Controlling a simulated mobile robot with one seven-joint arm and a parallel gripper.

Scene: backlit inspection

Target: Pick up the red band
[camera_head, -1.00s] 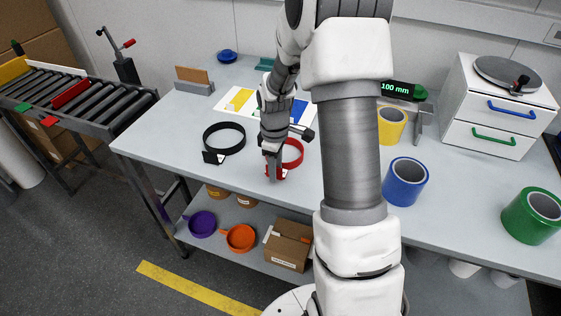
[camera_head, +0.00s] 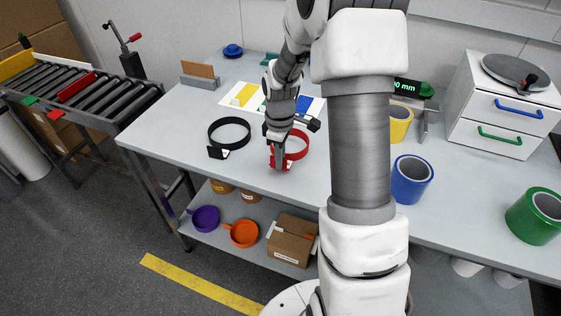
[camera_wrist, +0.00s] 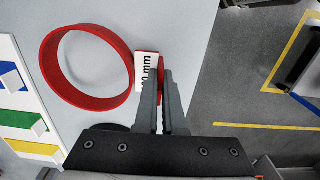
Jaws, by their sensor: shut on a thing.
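The red band (camera_wrist: 87,103) is a ring with a flat red tab that carries a white label reading "mm" (camera_wrist: 146,72). In the head view the red band (camera_head: 303,146) is on the table, partly hidden behind my gripper. My gripper (camera_head: 281,166) points down at the band's near side. In the wrist view my gripper (camera_wrist: 166,80) has its two fingers close together on the tab, beside the ring. I cannot tell whether the band is clear of the tabletop.
A black band (camera_head: 229,134) lies left of my gripper. A colour-striped board (camera_head: 245,97) lies behind. Yellow (camera_head: 400,124), blue (camera_head: 411,180) and green (camera_head: 535,215) rings stand to the right. The table's (camera_head: 225,177) front edge is close to my gripper.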

